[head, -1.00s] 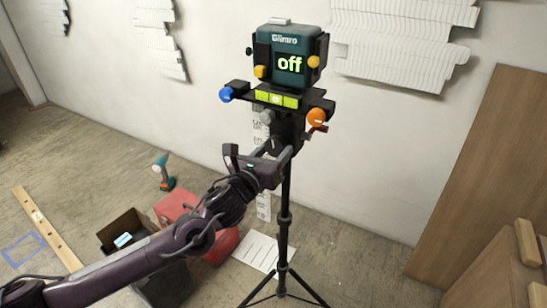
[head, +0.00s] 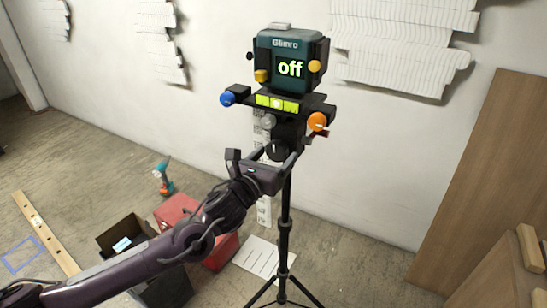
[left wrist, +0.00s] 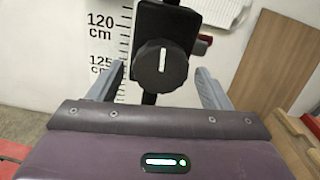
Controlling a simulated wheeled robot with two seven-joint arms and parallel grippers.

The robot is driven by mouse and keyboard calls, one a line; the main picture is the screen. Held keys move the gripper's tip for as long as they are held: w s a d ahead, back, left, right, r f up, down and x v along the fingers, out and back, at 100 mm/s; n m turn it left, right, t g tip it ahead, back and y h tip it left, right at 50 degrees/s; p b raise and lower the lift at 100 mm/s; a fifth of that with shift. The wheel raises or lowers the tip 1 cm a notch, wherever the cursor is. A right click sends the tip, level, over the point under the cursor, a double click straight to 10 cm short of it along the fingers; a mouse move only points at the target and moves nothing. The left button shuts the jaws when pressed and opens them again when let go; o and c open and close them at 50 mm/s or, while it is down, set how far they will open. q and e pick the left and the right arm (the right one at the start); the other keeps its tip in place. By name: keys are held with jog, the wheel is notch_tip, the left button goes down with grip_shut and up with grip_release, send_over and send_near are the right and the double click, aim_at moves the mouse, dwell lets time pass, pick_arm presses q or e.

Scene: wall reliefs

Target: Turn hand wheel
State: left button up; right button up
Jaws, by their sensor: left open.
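The hand wheel looks to be a round black knob with a white line (left wrist: 160,63), low on the device's mount; it also shows in the head view (head: 277,150). My left gripper (head: 275,160) is open, just below and in front of the black knob. In the left wrist view its two grey fingers (left wrist: 160,75) stand apart on either side of the knob, with visible gaps. I cannot tell how deep the fingers reach around it. My right gripper is not in view.
A teal Glimro device (head: 290,60) reading "off" sits on a black tripod (head: 285,220). Blue (head: 227,98) and orange (head: 317,121) knobs flank the mount. A red case (head: 176,211), dark box (head: 124,233) and drill (head: 163,177) are on the floor. A wooden panel (head: 480,180) leans at right.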

pick_arm(q)
jog(key=shift+s+a, duration=0.25)
jog(key=shift+s, duration=0.15)
jog(key=b+v, duration=0.1)
jog(key=v, duration=0.5)
jog(key=shift+s+a, duration=0.2)
jog(key=shift+s, duration=0.2)
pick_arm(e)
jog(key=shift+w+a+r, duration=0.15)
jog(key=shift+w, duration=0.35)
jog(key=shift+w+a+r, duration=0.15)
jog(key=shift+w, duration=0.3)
